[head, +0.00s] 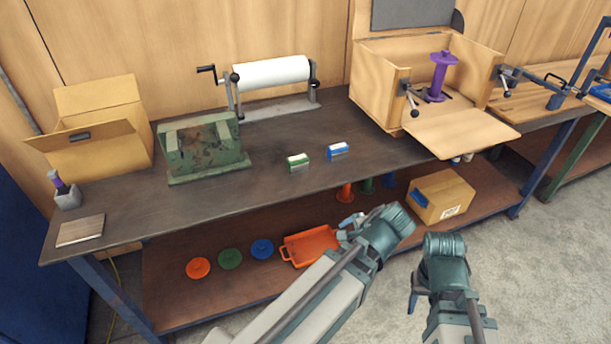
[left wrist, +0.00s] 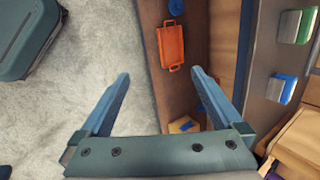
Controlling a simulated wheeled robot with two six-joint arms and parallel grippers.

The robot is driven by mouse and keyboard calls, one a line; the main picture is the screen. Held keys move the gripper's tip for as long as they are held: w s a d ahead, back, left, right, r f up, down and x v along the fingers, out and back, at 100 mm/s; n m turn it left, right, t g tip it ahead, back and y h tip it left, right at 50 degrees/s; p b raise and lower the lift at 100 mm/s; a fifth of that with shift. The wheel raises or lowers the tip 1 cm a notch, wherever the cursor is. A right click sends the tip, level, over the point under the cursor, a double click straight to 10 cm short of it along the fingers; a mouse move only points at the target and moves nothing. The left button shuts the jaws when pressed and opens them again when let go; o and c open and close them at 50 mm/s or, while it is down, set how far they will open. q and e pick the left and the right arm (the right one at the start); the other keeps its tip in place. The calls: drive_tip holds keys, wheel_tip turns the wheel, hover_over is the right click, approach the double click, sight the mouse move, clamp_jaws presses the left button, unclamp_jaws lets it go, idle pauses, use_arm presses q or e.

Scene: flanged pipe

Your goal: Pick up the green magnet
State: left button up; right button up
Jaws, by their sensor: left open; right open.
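The green magnet (head: 298,163) is a small green and white block on the dark workbench top, left of a similar blue magnet (head: 338,151). In the left wrist view the green magnet (left wrist: 289,26) is at the upper right, with the blue magnet (left wrist: 281,88) below it. My left gripper (left wrist: 160,76) is open and empty, off to one side of the magnets. In the head view its arm is in front of the bench, its fingers mostly hidden. My right gripper (head: 413,299) is open and empty over the floor, farther from the bench.
A green metal block (head: 205,150) stands left of the magnets and a paper roll (head: 272,73) behind. An open wooden box (head: 385,85) with a purple spool (head: 440,75) is at right. The lower shelf holds an orange tray (head: 310,247) and a cardboard box (head: 445,195).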

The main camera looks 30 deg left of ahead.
use_arm(q)
drive_tip(key=w+a+f+m+t+y+b, duration=0.2)
drive_tip(key=w+a+m+t+y+b, duration=0.15)
drive_tip(key=w+a+m+b, duration=0.4)
drive_tip(key=m+t+y+b, duration=0.4)
drive_tip(key=m+y+b, duration=0.1)
drive_tip(key=m, duration=0.3)
approach(300, 162)
drive_tip(key=shift+s+d+f, duration=0.4)
drive_tip(key=shift+d+f, duration=0.05)
drive_tip(key=shift+d, duration=0.1)
drive_tip(key=shift+s+d+f, duration=0.4)
drive_tip(key=shift+d, duration=0.2)
drive_tip(key=shift+w+a+r+m+y, duration=0.15)
drive_tip(key=shift+w+r+m+y, duration=0.1)
drive_tip(key=shift+r+m, duration=0.1)
drive_tip(key=shift+m, duration=0.4)
drive_tip(key=x, duration=0.7)
drive_tip(key=shift+w+a+r, duration=0.2)
drive_tip(key=shift+r, duration=0.2)
drive_tip(key=shift+w+a, duration=0.3)
drive_tip(key=shift+a, duration=0.2)
use_arm(e)
wheel_tip(300, 162, down, 16)
drive_tip(key=shift+r, duration=0.25)
use_arm(q)
drive_tip(key=shift+a, duration=0.1)
drive_tip(key=x, duration=0.5)
drive_tip(key=shift+a, duration=0.1)
clamp_jaws()
